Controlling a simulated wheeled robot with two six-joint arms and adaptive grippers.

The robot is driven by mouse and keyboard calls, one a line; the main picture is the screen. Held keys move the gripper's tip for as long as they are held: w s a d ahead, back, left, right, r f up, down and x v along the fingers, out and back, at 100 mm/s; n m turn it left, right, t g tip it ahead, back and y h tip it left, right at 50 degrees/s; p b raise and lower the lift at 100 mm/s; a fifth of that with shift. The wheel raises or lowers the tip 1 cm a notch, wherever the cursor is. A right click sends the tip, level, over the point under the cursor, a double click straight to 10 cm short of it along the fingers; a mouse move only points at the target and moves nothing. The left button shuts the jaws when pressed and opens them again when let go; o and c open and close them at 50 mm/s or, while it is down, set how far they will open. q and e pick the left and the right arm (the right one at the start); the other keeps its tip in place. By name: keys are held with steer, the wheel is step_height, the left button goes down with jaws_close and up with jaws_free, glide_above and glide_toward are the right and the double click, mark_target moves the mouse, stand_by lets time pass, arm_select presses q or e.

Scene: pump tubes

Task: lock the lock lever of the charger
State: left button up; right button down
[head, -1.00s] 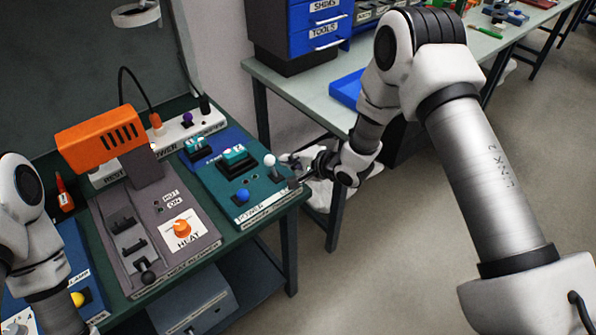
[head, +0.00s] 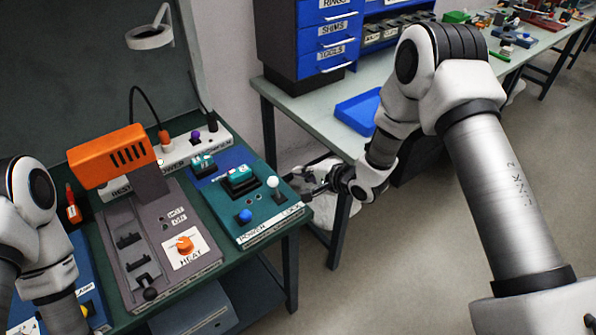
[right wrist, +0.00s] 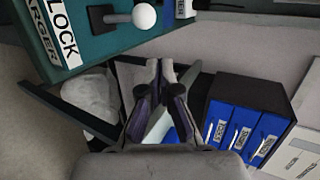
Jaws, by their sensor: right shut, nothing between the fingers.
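The charger (head: 224,200) is the teal box on the green table, with a blue ball knob (head: 245,216) at its front. Its lock lever, tipped with a white ball (head: 273,182), is at its right front corner. In the right wrist view the lever's white ball (right wrist: 144,16) shows beside the LOCK label (right wrist: 62,35), on a short stem lying sideways. My right gripper (head: 297,183) is just right of the lever, apart from it. Its fingers (right wrist: 161,66) are together and empty in the right wrist view. My left arm shows at the left edge; its gripper is out of view.
A grey heater unit (head: 165,255) with an orange lamp head (head: 107,157) stands left of the charger. A power strip (head: 205,143) lies behind. A second bench (head: 295,105) with blue drawers (head: 325,45) stands behind my right arm. Open floor lies at right.

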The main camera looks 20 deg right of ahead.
steer(key=shift+s+d+r+b, duration=1.1)
steer(key=shift+s+d+r, duration=1.4)
steer(key=shift+r, duration=1.3)
steer(key=s+a+f+g+h, duration=0.1)
steer(key=s+a+f+g, duration=0.15)
steer(key=s+f, duration=0.65)
steer(key=s+a+f+g+h, duration=0.1)
steer(key=s+f+g, duration=0.2)
steer(key=s+f, duration=0.55)
arm_select(q)
steer(key=shift+w+d+f, duration=0.1)
steer(key=shift+d+f, duration=0.25)
steer(key=shift+f, duration=0.25)
arm_select(e)
steer(key=s+d+f+n+g+h, duration=0.2)
steer(key=s+f+n, duration=0.2)
steer(key=s+n, duration=0.2)
steer(key=s+d+f+n+g+h, duration=0.2)
steer(key=s+n, duration=0.4)
steer(key=s, duration=0.3)
step_height(320, 180, down, 2)
steer(key=shift+s+d+f+g, duration=0.2)
steer(key=shift+s+d+g, duration=0.15)
steer(key=shift+g, duration=0.2)
